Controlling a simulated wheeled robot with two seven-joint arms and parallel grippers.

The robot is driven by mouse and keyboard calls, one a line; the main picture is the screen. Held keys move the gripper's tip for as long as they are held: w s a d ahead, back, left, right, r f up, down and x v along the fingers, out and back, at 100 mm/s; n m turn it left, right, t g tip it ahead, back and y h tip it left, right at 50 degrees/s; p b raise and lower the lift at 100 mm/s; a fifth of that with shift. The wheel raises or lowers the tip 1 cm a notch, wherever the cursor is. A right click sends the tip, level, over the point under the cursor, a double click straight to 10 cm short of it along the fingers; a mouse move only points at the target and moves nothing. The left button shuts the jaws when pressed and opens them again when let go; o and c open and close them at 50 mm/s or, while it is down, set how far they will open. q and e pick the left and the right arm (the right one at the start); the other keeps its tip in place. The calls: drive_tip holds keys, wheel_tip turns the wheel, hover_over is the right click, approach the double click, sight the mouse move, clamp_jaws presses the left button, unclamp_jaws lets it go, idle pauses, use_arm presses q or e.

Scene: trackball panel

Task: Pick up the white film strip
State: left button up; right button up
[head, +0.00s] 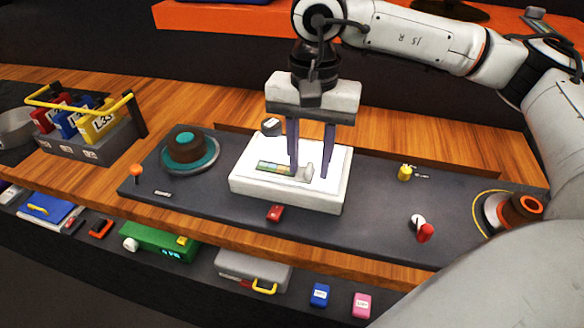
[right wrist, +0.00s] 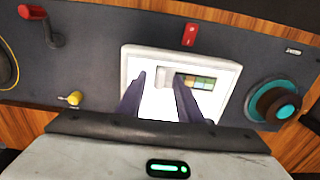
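The white film strip lies flat on a bright white light box (head: 243,185). Its coloured frames (head: 275,168) are at the left and a pale end tab (head: 303,172) at the right in the head view. My right gripper (head: 309,172) points down over the right part of the box, fingers apart and nothing held. In the right wrist view the fingers (right wrist: 158,78) stand on either side of the pale tab (right wrist: 165,76), with the coloured frames (right wrist: 195,83) beyond the right finger. I cannot tell how far the tips are above the box. My left gripper is not in view.
The dark panel also bears a teal-rimmed trackball (head: 188,150), a red switch (head: 275,213), a yellow knob (head: 405,172), a red-handled crank (head: 425,232) and an orange knob (head: 137,170). A rack of labelled cartridges (head: 85,128) stands at the left. A shelf below holds several items.

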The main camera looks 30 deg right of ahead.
clamp_jaws()
drive_tip(key=shift+r, duration=0.1)
wheel_tip(320, 180, up, 10)
idle(0.6)
